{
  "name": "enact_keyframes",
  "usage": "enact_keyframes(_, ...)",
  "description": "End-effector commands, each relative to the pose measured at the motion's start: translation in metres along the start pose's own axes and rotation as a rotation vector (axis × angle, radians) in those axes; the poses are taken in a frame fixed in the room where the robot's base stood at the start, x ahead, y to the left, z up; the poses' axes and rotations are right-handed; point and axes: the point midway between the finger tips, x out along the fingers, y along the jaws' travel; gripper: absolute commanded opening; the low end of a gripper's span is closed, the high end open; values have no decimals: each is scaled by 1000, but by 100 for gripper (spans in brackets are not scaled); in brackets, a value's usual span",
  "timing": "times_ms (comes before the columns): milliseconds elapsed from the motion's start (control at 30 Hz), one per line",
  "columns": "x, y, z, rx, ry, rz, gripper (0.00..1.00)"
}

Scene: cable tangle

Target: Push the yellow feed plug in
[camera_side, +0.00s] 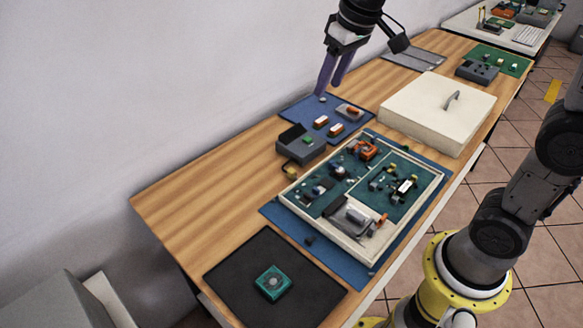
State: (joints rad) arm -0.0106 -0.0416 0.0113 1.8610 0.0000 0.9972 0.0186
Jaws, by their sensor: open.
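My gripper (329,90) has purple fingers pointing down. It is open and empty, above the blue mat at the back, away from both yellow parts.
A large cream lid with a handle (437,112) lies behind the case. Several small parts lie on the blue mat (297,107). A teal fan-like part (273,282) sits on a black mat (228,273) in front. The table's left side (215,185) is bare wood.

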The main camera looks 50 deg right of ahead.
Motion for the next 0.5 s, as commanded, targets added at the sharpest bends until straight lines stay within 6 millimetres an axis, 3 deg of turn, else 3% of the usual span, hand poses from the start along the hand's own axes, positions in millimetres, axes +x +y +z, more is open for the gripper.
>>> enact_keyframes(100,41,-2,-29,-1,-74,1,50)
enact_keyframes(233,89,-4,-49,-3,-152,2,50)
enact_keyframes(400,145,-5,-56,-6,-243,3,50)
enact_keyframes(500,167,-6,-51,-7,-286,4,50)
